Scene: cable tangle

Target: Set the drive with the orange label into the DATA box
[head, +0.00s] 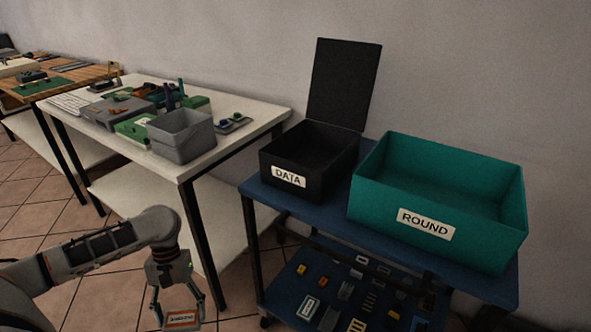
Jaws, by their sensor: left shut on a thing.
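The black DATA box (283,179) stands on the left part of the blue cart top, its lid raised at the back. What I can see of its inside looks empty. My left gripper (181,316) hangs pointing down at the bottom of the view, left of the cart and lower than its top. It is shut on a flat drive with an orange-edged label (182,319), with a finger on each side. My right gripper is not in view.
A teal ROUND box (448,180) stands right of the DATA box. The blue cart (335,215) has a lower shelf with several small parts. A white table (255,104) on the left holds a grey bin (181,141) and green items. Open tiled floor lies below.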

